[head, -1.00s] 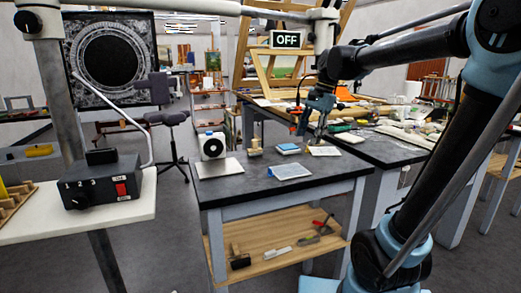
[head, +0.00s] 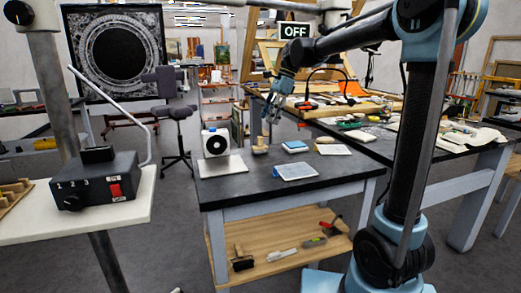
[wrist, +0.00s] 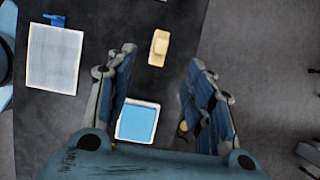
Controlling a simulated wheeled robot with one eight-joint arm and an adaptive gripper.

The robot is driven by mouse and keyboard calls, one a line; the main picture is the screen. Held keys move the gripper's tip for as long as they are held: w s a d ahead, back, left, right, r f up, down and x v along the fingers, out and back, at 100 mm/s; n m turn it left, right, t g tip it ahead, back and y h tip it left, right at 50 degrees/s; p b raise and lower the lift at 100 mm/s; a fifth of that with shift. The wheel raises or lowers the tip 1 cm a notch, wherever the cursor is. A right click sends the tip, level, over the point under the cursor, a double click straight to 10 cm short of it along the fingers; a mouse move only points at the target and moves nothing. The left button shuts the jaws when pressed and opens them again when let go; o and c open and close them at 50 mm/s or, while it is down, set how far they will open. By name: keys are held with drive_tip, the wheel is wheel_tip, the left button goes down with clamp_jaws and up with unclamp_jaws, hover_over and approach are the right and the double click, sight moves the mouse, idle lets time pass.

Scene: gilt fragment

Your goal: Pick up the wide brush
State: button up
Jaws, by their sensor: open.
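A small wood-coloured object (head: 260,146) stands on the dark bench top; it also shows in the wrist view (wrist: 158,47). It may be the wide brush, but I cannot tell for sure. My gripper (head: 275,112) is open and empty above the far side of the bench. In the wrist view, its fingers (wrist: 165,100) are spread wide, with the wood-coloured object beyond them. A blue square with a white border (wrist: 137,122) lies beside the left finger; the head view shows it too (head: 295,147). A small brownish thing near the right finger is mostly hidden.
A pale panel (head: 296,171) lies at the bench front, with a white device with a black disc (head: 216,142) at left. A pale card (head: 334,149) lies at right. The lower shelf (head: 280,240) holds several tools. A switch box (head: 95,180) stands on the left table.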

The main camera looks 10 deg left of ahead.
sight(260, 146)
drive_tip(key=x, duration=1.2)
drive_tip(key=shift+w+d+f, duration=0.1)
drive_tip(key=shift+d+f, duration=0.05)
drive_tip(key=shift+f, duration=0.15)
clamp_jaws()
